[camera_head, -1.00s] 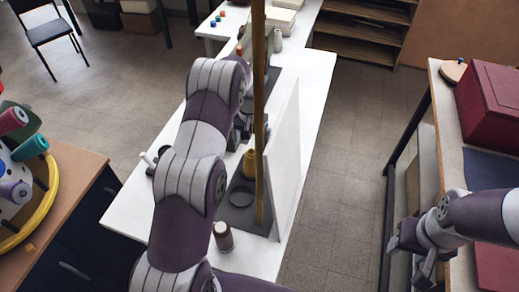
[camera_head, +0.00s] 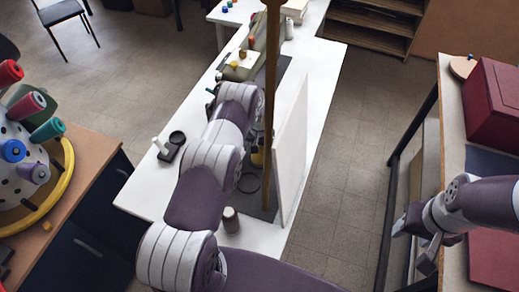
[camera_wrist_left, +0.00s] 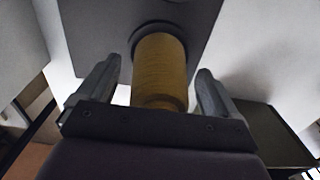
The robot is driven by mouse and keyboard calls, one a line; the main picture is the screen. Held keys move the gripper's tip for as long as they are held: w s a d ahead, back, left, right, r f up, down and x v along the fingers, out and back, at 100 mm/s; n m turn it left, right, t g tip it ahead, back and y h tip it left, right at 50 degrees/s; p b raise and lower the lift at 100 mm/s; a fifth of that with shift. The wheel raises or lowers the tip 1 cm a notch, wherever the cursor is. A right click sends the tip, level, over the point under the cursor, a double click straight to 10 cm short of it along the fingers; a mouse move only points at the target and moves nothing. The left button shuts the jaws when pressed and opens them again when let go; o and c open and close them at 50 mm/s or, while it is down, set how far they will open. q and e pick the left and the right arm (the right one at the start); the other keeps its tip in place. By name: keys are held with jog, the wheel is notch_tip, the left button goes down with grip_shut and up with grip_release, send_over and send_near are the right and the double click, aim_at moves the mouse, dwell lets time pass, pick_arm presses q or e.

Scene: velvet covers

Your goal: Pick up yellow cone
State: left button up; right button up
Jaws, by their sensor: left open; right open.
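The yellow cone (camera_wrist_left: 160,72) stands between the two fingers of my left gripper (camera_wrist_left: 157,66) in the left wrist view, with a gap to the finger on each side. Its far end meets a dark round holder on a grey plate (camera_wrist_left: 90,30). In the head view only a sliver of the cone (camera_head: 257,159) shows, beside my left arm and the wooden pole; my arm hides most of the left gripper there. My right gripper (camera_head: 424,238) is open and empty by the right-hand shelf.
A wooden pole (camera_head: 270,80) and an upright white panel (camera_head: 291,150) stand close right of the cone on the white table (camera_head: 150,195). A brown spool (camera_head: 231,220) stands near the front. A ball rack with coloured spools (camera_head: 30,150) is at left.

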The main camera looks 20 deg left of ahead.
pick_arm(q)
jog(key=c, duration=1.2)
